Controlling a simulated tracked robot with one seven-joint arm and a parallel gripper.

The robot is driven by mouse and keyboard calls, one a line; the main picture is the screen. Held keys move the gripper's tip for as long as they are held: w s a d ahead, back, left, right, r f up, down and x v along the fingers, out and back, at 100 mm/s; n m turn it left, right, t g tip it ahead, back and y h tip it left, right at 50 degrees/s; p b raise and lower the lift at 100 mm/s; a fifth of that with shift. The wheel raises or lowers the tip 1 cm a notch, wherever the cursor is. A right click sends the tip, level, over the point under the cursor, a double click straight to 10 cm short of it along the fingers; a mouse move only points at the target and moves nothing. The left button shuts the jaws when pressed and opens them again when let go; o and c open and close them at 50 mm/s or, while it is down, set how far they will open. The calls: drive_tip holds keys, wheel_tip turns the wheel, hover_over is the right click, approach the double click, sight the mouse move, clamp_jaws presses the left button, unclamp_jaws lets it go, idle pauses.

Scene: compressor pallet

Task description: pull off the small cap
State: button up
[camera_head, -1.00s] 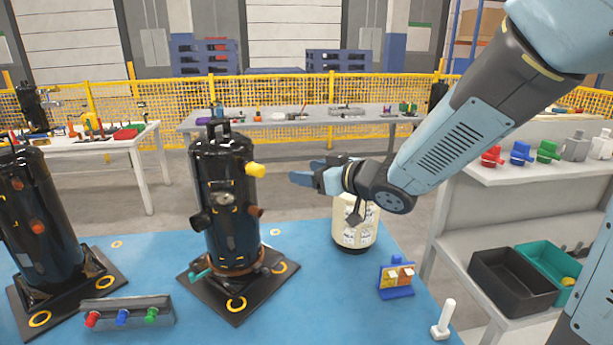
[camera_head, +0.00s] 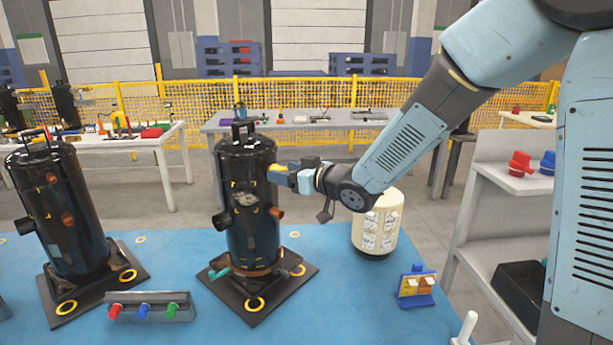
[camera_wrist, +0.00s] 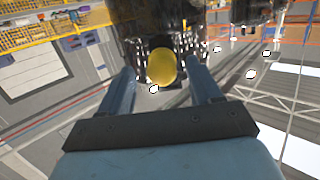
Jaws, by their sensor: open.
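The small cap is yellow and sits on the upper right side of the middle black compressor (camera_head: 249,200). In the wrist view the yellow cap (camera_wrist: 161,67) is round and lies between the two fingers of my gripper (camera_wrist: 160,85), near their tips. The fingers are spread, with a gap on each side of the cap. In the head view my gripper (camera_head: 287,174) is level with the cap at the compressor's right side and hides much of it. The compressor stands upright on a dark base plate.
A second black compressor (camera_head: 67,215) stands at left. A grey block with red, blue and green caps (camera_head: 148,308) lies in front. A cream canister (camera_head: 378,222) and a small blue stand (camera_head: 416,287) are at right on the blue surface. A grey shelf (camera_head: 500,190) is farther right.

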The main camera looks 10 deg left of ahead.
drive_tip(key=shift+x, duration=1.45)
drive_tip(key=shift+c, duration=0.2)
drive_tip(key=shift+r, duration=0.1)
clamp_jaws()
